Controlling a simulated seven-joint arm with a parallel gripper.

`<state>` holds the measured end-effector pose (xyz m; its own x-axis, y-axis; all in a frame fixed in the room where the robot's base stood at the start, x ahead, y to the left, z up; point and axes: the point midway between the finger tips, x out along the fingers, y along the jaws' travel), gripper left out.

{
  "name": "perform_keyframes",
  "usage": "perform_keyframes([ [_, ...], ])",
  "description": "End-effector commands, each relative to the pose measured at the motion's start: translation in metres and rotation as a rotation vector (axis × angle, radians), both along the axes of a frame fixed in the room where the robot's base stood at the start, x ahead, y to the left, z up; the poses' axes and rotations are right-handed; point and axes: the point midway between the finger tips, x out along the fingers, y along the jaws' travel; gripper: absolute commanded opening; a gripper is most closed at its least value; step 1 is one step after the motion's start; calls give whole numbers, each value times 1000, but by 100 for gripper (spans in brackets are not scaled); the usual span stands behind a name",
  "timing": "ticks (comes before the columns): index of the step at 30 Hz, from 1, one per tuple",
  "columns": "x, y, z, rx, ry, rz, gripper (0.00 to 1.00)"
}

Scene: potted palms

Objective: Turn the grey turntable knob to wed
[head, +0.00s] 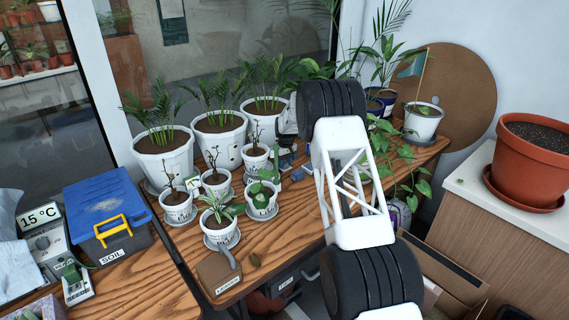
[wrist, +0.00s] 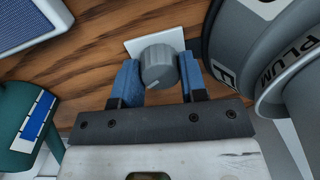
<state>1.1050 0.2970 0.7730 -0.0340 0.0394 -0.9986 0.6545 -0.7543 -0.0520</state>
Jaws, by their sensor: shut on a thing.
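The grey knob (wrist: 157,66) shows in the wrist view, ribbed and round, with a light pointer mark toward its lower left. It sits in front of a white square plate (wrist: 140,46) on the wooden table. My gripper (wrist: 159,74) is shut on the knob, one blue finger on each side. No day names can be read on the plate, and part of it is hidden. In the head view my gripper (head: 289,158) is low among the pots at the table's right part, and I cannot make out the knob there.
A grey-white pot labelled PLUM (wrist: 285,60) stands close right of my gripper. A teal object (wrist: 28,115) and a blue-faced box (wrist: 35,22) are at the left. In the head view, several potted palms (head: 219,135) stand behind small pots, with a blue soil box (head: 108,210) left.

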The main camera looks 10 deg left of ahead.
Motion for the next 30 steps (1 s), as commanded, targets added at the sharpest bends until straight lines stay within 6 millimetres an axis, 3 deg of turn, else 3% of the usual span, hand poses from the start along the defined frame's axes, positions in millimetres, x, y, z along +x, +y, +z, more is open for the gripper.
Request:
perform_keyframes([
  [8, 0, 0, 0, 0, 0, -71, 16],
  [30, 0, 0, 1, 1, -1, -495, 16],
])
